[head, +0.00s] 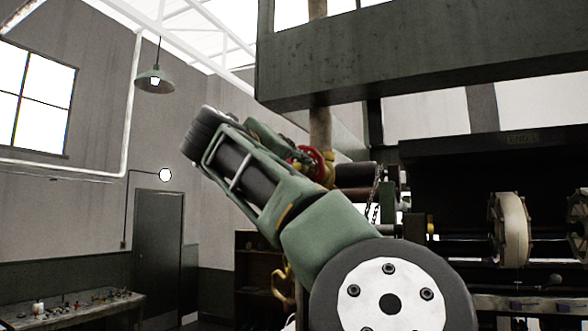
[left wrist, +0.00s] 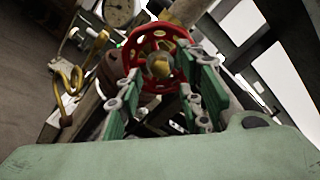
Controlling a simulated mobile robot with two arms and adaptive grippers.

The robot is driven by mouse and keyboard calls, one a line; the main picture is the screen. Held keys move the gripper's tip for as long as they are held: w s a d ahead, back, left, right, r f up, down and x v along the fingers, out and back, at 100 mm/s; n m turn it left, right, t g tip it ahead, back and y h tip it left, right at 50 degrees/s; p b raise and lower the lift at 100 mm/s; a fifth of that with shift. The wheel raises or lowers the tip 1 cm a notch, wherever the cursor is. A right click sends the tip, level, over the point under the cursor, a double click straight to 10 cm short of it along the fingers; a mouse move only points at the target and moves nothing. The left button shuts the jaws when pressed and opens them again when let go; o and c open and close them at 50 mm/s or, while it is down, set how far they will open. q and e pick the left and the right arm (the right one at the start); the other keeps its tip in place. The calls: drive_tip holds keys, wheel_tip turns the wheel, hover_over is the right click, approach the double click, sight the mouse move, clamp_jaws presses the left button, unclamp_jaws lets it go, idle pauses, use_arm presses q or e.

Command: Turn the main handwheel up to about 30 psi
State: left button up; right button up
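The red handwheel (left wrist: 134,61) with a brass hub shows in the left wrist view, just beyond my left gripper. In the head view a small part of the red handwheel (head: 317,160) shows past my arm. My left gripper (left wrist: 164,72) is open, its green fingers apart. In the picture one fingertip lies by the wheel's lower left rim and the other by its right rim; I cannot tell whether they touch it. A round pale gauge (left wrist: 119,12) is at the top; its reading is too small to tell. My right gripper is not in view.
A brass curved pipe (left wrist: 75,82) stands left of the wheel in the left wrist view. A dark overhead beam (head: 420,60) and a reeling machine with pale reels (head: 512,228) are at right. A cluttered bench (head: 75,308) stands at lower left.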

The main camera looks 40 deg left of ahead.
use_arm(q)
drive_tip(key=m, duration=0.6)
drive_tip(key=w+m, duration=0.1)
drive_tip(key=m, duration=0.2)
drive_tip(key=shift+a+r+m, duration=0.1)
drive_tip(key=shift+r+m, duration=0.05)
drive_tip(key=shift+m, duration=0.15)
drive_tip(key=shift+w+a, duration=0.15)
drive_tip(key=shift+w, duration=0.3)
drive_tip(key=shift+w+a+f, duration=0.2)
drive_tip(key=shift+w+a, duration=0.05)
drive_tip(key=shift+w, duration=0.3)
